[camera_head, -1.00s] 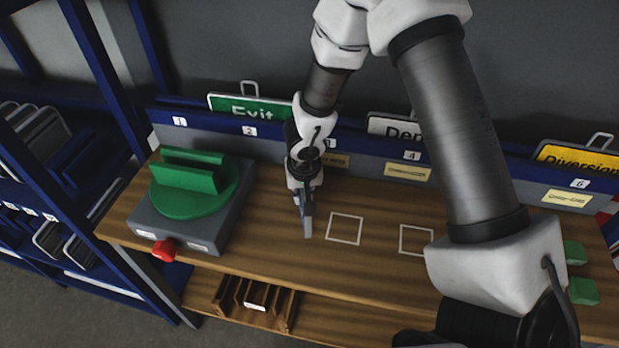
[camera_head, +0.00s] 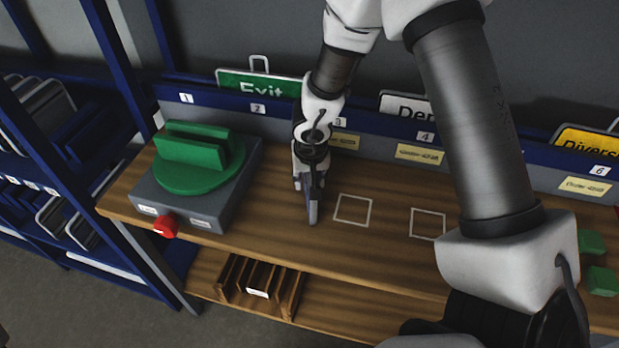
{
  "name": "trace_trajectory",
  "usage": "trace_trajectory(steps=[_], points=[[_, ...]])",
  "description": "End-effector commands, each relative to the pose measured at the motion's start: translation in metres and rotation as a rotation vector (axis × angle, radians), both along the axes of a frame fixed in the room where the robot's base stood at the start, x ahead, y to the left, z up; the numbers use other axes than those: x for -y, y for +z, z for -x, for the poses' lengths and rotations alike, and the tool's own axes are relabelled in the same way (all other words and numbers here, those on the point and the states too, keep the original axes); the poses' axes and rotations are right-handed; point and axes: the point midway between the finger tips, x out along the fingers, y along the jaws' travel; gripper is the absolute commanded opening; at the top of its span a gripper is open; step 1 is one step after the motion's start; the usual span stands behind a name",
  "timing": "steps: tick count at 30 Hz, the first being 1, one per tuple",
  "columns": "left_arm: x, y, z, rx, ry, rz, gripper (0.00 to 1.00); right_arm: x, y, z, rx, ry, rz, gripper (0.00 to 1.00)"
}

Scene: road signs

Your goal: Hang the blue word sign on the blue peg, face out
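I see no blue word sign and no blue peg in this view. My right gripper (camera_head: 309,203) points down over the wooden bench (camera_head: 280,235), left of two white square outlines. Its fingers are seen nearly edge-on, so whether they are apart is unclear, and no sign shows in it. My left gripper is out of view. A green Exit sign (camera_head: 260,86), a white sign (camera_head: 405,106) with partly hidden lettering and a yellow Diversion sign (camera_head: 588,143) stand in the numbered rack (camera_head: 230,112) along the back.
A grey fixture (camera_head: 190,209) with a green slotted turntable (camera_head: 200,170) and a red knob (camera_head: 164,226) stands at the bench's left end. A wooden divider (camera_head: 258,280) sits on the lower shelf. Green blocks (camera_head: 598,280) lie at the right. The bench middle is clear.

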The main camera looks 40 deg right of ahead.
Motion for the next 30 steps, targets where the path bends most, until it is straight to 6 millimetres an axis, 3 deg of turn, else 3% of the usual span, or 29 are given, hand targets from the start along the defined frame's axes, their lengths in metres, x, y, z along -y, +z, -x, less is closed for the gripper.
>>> trace_trajectory(steps=[8,21,25,30], points=[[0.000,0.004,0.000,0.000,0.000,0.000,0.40,0.000,0.008,0.000,0.001,0.000,0.000,0.41],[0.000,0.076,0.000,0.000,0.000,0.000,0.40,-0.010,0.111,0.018,0.001,0.001,0.000,0.41],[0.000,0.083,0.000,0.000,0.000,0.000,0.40,-0.011,0.122,0.021,0.001,0.001,0.001,0.41],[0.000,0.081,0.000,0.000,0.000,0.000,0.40,-0.012,0.121,0.021,0.000,0.001,0.000,0.41]])
